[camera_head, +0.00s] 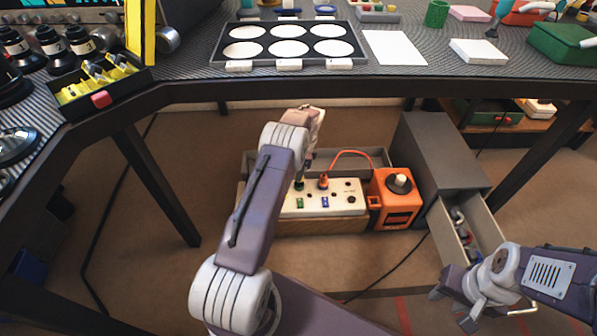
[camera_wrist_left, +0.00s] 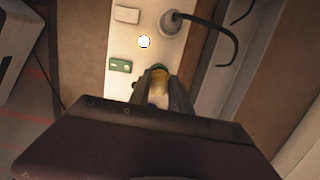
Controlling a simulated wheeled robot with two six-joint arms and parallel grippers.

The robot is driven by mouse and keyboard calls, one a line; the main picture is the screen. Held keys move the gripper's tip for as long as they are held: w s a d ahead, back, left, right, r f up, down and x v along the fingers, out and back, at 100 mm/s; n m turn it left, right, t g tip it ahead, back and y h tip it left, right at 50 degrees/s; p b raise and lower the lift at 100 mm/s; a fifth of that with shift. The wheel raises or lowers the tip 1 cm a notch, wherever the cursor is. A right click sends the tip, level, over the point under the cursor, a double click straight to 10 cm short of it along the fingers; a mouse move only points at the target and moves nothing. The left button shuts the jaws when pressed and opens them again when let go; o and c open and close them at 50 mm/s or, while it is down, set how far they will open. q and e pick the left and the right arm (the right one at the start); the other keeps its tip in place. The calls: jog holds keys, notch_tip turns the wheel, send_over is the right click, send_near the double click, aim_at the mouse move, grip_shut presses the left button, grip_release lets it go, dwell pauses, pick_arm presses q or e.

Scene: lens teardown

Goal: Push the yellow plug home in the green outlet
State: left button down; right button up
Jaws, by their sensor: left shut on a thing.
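The white power strip (camera_head: 345,190) lies on a wooden block under the table. A small green marker (camera_head: 299,203) sits on it below the green outlet (camera_head: 299,185). In the left wrist view the green marker (camera_wrist_left: 120,66) is left of the fingertips. My left gripper (camera_wrist_left: 160,88) is shut on the yellow plug (camera_wrist_left: 158,90), directly over the green outlet (camera_wrist_left: 159,68). The fingers hide much of the plug, and I cannot tell how deep it sits. My right gripper (camera_head: 455,306) is open and empty at the lower right, away from the strip.
An orange plug (camera_head: 323,182) with an orange cord stands beside the green outlet. An orange box (camera_head: 396,201) is right of the strip, then a grey cabinet (camera_head: 435,155) with an open drawer (camera_head: 480,225). The table edge (camera_head: 300,82) is above.

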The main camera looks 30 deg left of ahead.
pick_arm(q)
jog(key=shift+f+b, duration=0.5)
jog(key=shift+f, duration=1)
dwell(0.5)
jog(key=c, duration=1.1)
grip_release()
jog(key=r+p, duration=0.1)
jog(key=r, duration=0.1)
jog(key=r+p, duration=0.2)
jog(key=r, duration=0.1)
jog(key=d+r+p, duration=0.1)
jog(key=r+p, duration=0.1)
jog(key=shift+w+r, duration=0.25)
jog(key=shift+r, duration=0.1)
jog(key=shift+f, duration=0.15)
